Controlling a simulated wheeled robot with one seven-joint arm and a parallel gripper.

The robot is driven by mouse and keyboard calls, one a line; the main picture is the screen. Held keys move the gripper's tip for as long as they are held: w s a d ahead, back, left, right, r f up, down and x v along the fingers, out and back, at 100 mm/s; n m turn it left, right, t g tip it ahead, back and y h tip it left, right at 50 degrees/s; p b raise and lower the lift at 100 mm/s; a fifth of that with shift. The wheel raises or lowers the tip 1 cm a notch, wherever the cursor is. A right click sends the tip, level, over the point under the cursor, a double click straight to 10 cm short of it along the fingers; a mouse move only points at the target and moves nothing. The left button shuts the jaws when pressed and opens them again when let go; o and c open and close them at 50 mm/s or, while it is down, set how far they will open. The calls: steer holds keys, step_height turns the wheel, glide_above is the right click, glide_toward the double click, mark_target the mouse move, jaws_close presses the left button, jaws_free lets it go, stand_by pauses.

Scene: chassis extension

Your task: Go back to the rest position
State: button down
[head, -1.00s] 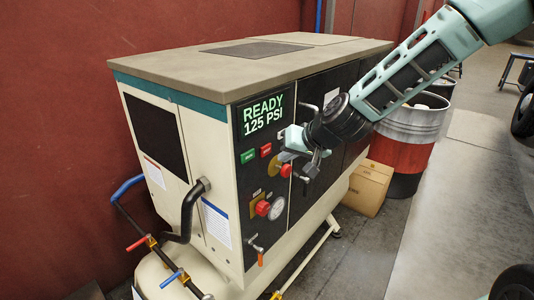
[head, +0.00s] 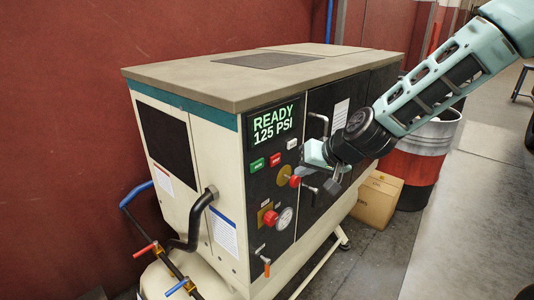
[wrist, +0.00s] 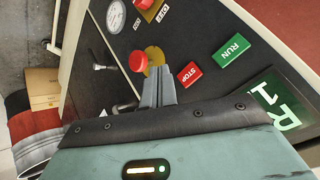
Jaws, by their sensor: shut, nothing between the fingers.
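My gripper (head: 322,178) is shut and empty in front of the control panel of a cream compressor cabinet (head: 228,160). In the wrist view its closed fingers (wrist: 157,88) point at the panel, beside a red knob (wrist: 138,61) on a yellow round plate. I cannot tell whether they touch it. The same red knob (head: 295,181) shows just left of the gripper in the head view. The display (head: 272,130) reads READY 125 PSI. My teal arm comes in from the upper right.
Green RUN (wrist: 231,50) and red STOP (wrist: 190,75) buttons and a pressure gauge (head: 284,218) are on the panel. Door handles stand out near the gripper. A cardboard box (head: 376,200) and a red-and-grey drum (head: 424,155) stand to the right.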

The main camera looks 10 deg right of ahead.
steer(key=s+a+f+n+g+b, duration=0.2)
steer(key=s+a+f+n+g, duration=0.1)
steer(key=s+a, duration=0.45)
steer(key=s+n+g+h+b, duration=0.3)
steer(key=s+n, duration=0.3)
steer(key=s, duration=1.8)
steer(key=shift+f+g+h+b, duration=0.3)
steer(key=shift+g+h+b, duration=0.15)
steer(key=shift+g, duration=0.35)
